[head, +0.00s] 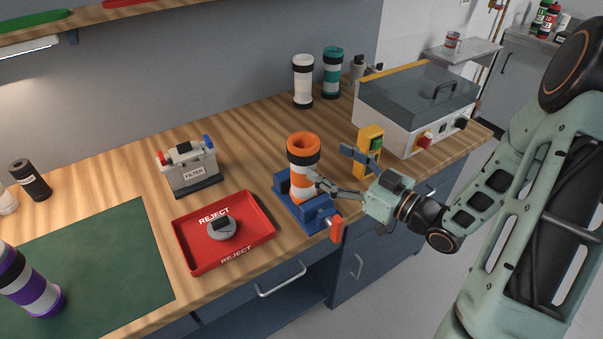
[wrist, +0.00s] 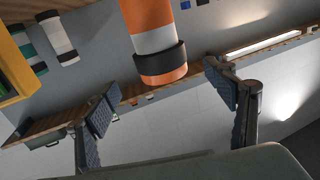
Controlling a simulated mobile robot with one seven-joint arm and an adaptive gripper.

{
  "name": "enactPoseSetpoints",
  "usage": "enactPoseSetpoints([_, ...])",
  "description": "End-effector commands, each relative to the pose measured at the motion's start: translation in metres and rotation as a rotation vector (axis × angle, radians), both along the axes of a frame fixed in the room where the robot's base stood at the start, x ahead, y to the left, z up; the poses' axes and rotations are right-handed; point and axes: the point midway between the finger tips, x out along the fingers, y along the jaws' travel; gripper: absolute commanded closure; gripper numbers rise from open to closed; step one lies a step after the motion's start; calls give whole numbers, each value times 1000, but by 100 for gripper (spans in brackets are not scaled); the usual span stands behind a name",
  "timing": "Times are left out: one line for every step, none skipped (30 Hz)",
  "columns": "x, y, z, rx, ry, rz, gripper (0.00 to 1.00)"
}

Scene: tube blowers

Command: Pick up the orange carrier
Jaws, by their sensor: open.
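The orange carrier (head: 302,149), an orange and white cylinder with a dark ring near its top, stands upright in a blue vise (head: 313,219) with a red handle on the bench. My gripper (head: 332,168) is just right of the carrier, its fingers spread and pointing toward it. One fingertip overlaps the carrier's right side in the head view. In the wrist view, the carrier (wrist: 149,22) hangs into the gap between the open fingertips (wrist: 163,92), seemingly ahead of them. Nothing is held. Contact cannot be told.
A yellow device (head: 367,160) stands close behind my gripper. A lidded machine (head: 405,122) is at the right. White (head: 302,80) and teal (head: 332,72) carriers stand behind. A red reject tray (head: 183,236) and filter box (head: 188,170) are left.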

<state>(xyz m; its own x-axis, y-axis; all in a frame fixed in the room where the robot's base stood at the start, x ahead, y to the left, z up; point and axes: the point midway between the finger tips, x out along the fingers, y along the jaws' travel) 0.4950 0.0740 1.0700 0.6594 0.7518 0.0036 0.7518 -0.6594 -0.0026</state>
Motion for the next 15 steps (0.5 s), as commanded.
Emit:
enactPoseSetpoints([6,8,1,0,0,3,23])
enactPoseSetpoints([9,11,1,-1,1,4,23])
enactPoseSetpoints([12,15,1,-1,0,3,23])
enactPoseSetpoints([15,17,1,-1,0,2,23])
enactPoseSetpoints([16,19,1,-2,-1,2,23])
enactPoseSetpoints([18,21,0,-3,0,1,23])
enactPoseSetpoints([20,22,0,-3,0,0,23])
enactPoseSetpoints([21,24,0,-3,0,-1,23])
enactPoseSetpoints([23,26,0,-4,0,0,23])
enactPoseSetpoints([24,29,0,-3,1,0,23])
enactPoseSetpoints([26,32,0,-3,1,1,23])
enactPoseSetpoints([29,38,1,-2,1,2,23])
enactPoseSetpoints([32,42,1,-2,1,3,23])
enactPoseSetpoints([35,46,1,-2,1,2,23])
enactPoseSetpoints([39,51,1,-2,1,2,23])
